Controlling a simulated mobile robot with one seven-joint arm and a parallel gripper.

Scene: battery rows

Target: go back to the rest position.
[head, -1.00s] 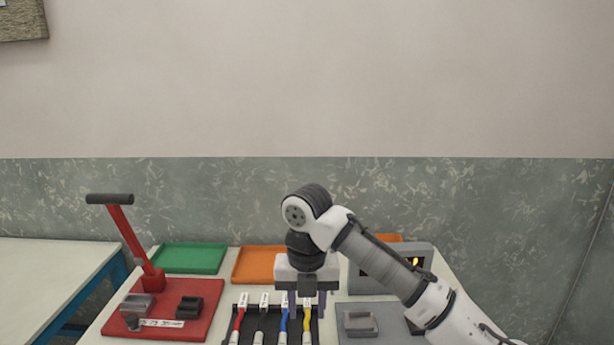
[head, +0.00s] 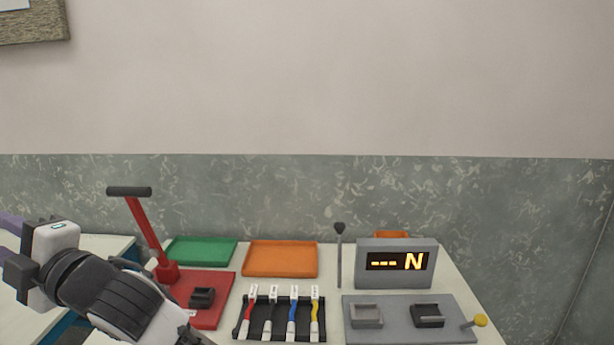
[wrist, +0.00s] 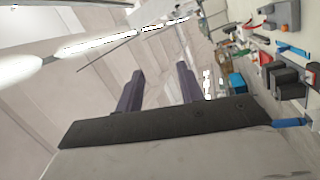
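My gripper (head: 14,228) is at the far left edge of the head view, held out sideways, left of the red lever press and away from the table's objects. Its fingers are partly cut off by the frame there. In the wrist view my gripper (wrist: 160,84) shows two dark purple fingers standing well apart, with nothing between them. My arm's wrist links cover the table's front left corner and part of the red base.
A red lever press (head: 147,235), a green tray (head: 200,251), an orange tray (head: 280,259), a black rack (head: 264,328) of coloured cables, a display box (head: 431,269) reading "--- N" and a grey fixture plate (head: 389,327) fill the table. A blue-legged table stands left.

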